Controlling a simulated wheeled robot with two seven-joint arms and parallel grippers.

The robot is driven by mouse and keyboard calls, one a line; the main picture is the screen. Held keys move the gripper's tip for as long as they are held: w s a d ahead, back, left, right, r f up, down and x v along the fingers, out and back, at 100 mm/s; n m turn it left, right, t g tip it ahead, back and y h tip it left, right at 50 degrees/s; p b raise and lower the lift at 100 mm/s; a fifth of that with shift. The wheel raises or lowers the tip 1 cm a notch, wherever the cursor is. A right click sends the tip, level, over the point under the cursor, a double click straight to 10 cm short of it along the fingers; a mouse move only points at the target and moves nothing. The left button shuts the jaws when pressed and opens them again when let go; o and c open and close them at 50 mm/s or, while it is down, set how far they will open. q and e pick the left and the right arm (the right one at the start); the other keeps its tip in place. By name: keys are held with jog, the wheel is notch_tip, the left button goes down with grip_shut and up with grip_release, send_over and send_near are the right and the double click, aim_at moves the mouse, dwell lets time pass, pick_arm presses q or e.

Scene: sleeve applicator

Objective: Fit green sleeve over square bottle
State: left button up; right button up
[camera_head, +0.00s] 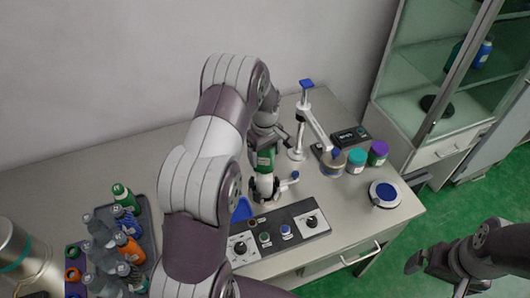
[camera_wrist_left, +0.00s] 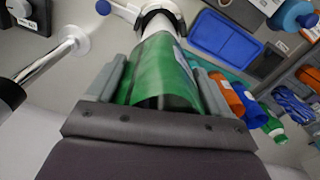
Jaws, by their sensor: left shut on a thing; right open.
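The green sleeve (camera_head: 264,159) is upright between the fingers of my left gripper (camera_head: 266,142), which is shut on it from above. It also shows in the left wrist view (camera_wrist_left: 160,68), with one finger on each side. Directly below and in line with the sleeve is a white square bottle (camera_head: 264,183), held low in a dark clamp (camera_head: 256,196). The bottle shows beyond the sleeve in the left wrist view (camera_wrist_left: 160,22). How far the sleeve reaches around the bottle cannot be told. My right gripper (camera_head: 420,265) is open and empty at the lower right, off the table.
A control panel (camera_head: 272,238) with knobs and buttons lies in front. A blue tray (camera_head: 242,210) is beside the clamp. A white stand with a blue-topped arm (camera_head: 318,128) and several jars (camera_head: 356,160) stand right. A rack of bottles (camera_head: 148,222) is left.

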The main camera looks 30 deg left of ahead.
aim_at(265, 167)
pick_arm(q)
jog(key=shift+f, duration=0.1)
dwell(0.6)
jog(key=shift+f+b, duration=2.45)
jog(key=shift+f, duration=1.35)
jog(key=o, duration=0.9)
jog(key=shift+r, duration=0.1)
notch_tip(265, 167, up, 11)
jog(key=p, duration=0.8)
